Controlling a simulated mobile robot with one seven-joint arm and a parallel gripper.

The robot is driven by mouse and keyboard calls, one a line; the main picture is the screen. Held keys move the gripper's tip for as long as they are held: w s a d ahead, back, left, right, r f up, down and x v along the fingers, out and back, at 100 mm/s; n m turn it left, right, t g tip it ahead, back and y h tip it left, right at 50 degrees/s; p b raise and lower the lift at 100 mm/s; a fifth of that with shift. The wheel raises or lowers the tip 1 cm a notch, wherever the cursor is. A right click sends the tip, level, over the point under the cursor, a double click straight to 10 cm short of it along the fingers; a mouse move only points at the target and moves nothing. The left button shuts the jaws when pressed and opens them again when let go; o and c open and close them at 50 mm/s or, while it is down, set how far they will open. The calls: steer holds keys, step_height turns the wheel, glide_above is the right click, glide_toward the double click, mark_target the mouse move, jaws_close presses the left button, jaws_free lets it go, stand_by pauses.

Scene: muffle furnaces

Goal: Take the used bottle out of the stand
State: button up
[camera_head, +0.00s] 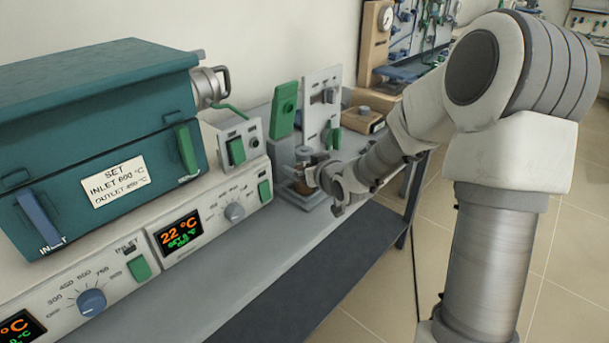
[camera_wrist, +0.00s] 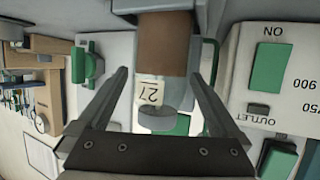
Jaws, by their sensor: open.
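A brown bottle (camera_wrist: 165,45) with a white label reading 27 and a grey cap sits in the grey stand (camera_wrist: 160,3) in the wrist view. In the head view the bottle (camera_head: 302,186) is small and partly hidden by my gripper; it stands low in the stand (camera_head: 284,155) at the far end of the bench. My gripper (camera_wrist: 161,76) is open, with one finger on either side of the bottle and a visible gap at each side. In the head view my gripper (camera_head: 322,179) is at the stand, reaching in from the right.
A teal furnace (camera_head: 100,130) stands on a control unit (camera_head: 200,215) with a display reading 22 °C, left of the stand. The bench front (camera_head: 240,290) is bare.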

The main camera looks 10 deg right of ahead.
jaws_close()
stand_by(0.4)
steer(key=shift+r, duration=0.1)
